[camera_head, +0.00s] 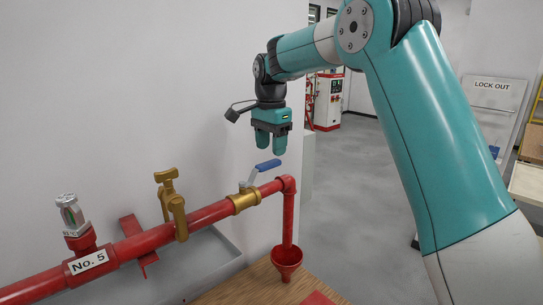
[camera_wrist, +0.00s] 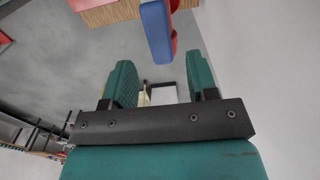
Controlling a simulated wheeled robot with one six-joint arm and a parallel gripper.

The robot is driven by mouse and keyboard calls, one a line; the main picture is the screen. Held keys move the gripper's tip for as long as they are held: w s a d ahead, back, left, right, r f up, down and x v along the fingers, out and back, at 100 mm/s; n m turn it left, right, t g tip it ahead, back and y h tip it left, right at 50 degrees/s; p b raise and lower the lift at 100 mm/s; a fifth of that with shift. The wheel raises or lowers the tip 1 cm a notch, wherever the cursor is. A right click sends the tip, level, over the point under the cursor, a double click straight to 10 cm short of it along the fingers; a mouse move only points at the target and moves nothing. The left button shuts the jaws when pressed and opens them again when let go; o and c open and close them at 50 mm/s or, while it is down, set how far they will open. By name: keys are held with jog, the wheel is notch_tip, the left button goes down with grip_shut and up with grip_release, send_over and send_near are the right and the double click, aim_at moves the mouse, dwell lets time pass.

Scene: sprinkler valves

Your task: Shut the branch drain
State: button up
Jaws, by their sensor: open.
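A red pipe (camera_head: 208,215) runs along the wall in the head view. Near its right end is a brass valve (camera_head: 243,203) with a blue-gripped lever (camera_head: 268,165). Past it the pipe turns down at an elbow to a red funnel (camera_head: 287,259). The lever slants up and right, roughly along the pipe; its exact angle is hard to tell. My gripper (camera_head: 271,150) points down, open and empty, just above the lever's blue end. In the wrist view the blue grip (camera_wrist: 156,32) shows beyond my open fingers (camera_wrist: 159,70), not visibly between them.
A brass cock (camera_head: 172,203) with a T-shaped handle and a gauge-like fitting (camera_head: 70,213) by the "No. 5" label (camera_head: 88,262) stand farther left on the pipe. A wooden top (camera_head: 246,287) lies below the funnel.

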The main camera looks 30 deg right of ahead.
aim_at(271, 162)
jog(key=shift+f+p, duration=0.35)
jog(key=shift+f, duration=1.6)
grip_shut()
